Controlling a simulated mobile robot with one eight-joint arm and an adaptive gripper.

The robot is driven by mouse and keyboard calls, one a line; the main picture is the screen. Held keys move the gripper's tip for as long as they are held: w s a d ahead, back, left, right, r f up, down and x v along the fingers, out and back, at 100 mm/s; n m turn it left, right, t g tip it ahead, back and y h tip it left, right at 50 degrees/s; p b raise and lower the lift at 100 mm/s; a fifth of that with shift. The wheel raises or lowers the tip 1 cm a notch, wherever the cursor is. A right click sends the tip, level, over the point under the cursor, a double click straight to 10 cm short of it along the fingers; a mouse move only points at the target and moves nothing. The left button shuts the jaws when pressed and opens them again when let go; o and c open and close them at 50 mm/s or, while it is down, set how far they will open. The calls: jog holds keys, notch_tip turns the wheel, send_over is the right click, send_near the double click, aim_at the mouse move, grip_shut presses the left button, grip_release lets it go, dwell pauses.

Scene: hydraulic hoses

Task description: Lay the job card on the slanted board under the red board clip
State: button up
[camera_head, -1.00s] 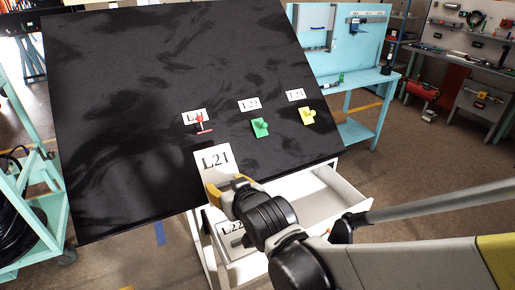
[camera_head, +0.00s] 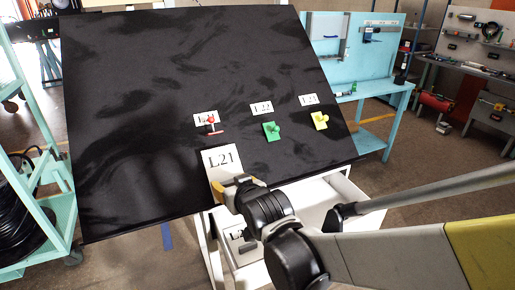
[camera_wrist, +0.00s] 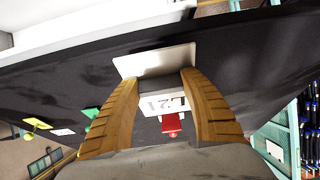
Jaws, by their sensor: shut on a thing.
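The white job card (camera_head: 220,161), printed L21, is held in my gripper (camera_head: 231,186) by its lower end. It lies over the lower part of the black slanted board (camera_head: 140,150); I cannot tell if it touches the surface. The red board clip (camera_head: 214,132) is just above the card's upper edge, with a gap between them, and a small label is behind it. In the wrist view my gripper (camera_wrist: 160,80) is closed around the card (camera_wrist: 158,62), with the red clip (camera_wrist: 171,123) beyond it, between the fingers. The card's contact with the fingers is partly hidden.
A green clip (camera_head: 271,131) and a yellow clip (camera_head: 320,121) sit to the right on the board, each below a label. An open white drawer (camera_head: 318,203) is under the board's lower right edge. A teal bench (camera_head: 375,85) stands behind.

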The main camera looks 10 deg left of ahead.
jog(key=shift+b+x, duration=0.4)
jog(key=shift+x, duration=0.4)
jog(key=shift+w+a+f+b, duration=0.2)
jog(key=shift+w+f+b, duration=0.2)
jog(key=shift+f, duration=0.1)
jog(key=shift+w+a+f+b, duration=0.25)
jog(key=shift+w+f+b, duration=0.1)
jog(key=shift+f, duration=0.1)
jog(key=o, duration=1.2)
jog(key=shift+s, duration=0.15)
jog(key=v, duration=1.2)
jog(key=shift+d, duration=0.1)
